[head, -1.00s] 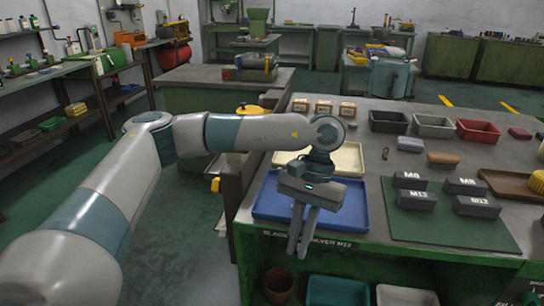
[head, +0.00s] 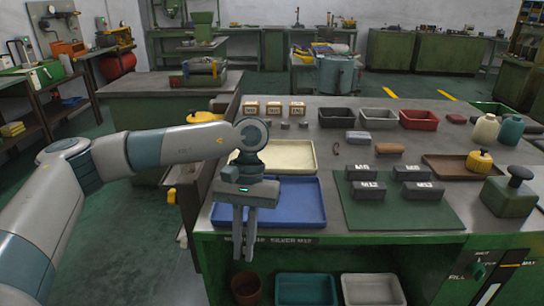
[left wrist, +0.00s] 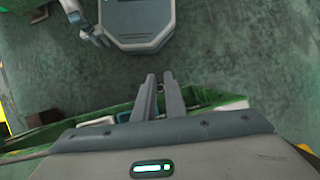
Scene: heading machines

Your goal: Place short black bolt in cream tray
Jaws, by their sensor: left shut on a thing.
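My left gripper (head: 244,257) is shut and hangs fingers-down at the front edge of the blue tray (head: 312,221). In the left wrist view, a small bolt-like thing (left wrist: 160,87) shows between the fingertips of my left gripper (left wrist: 160,78). It is too small to tell its colour or length. The cream tray (head: 302,155) lies behind the blue tray; my left wrist covers its left part. No bolt can be made out in it. What seems to be my right gripper (left wrist: 95,36) shows small at the top left of the wrist view; its jaws are unclear.
A green mat (head: 400,217) with several labelled dark blocks lies right of the blue tray. Black (head: 336,117), grey (head: 378,119) and red (head: 419,120) bins stand behind. Several labelled boxes (head: 274,108) stand at the back left. Bins (head: 306,290) sit under the bench.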

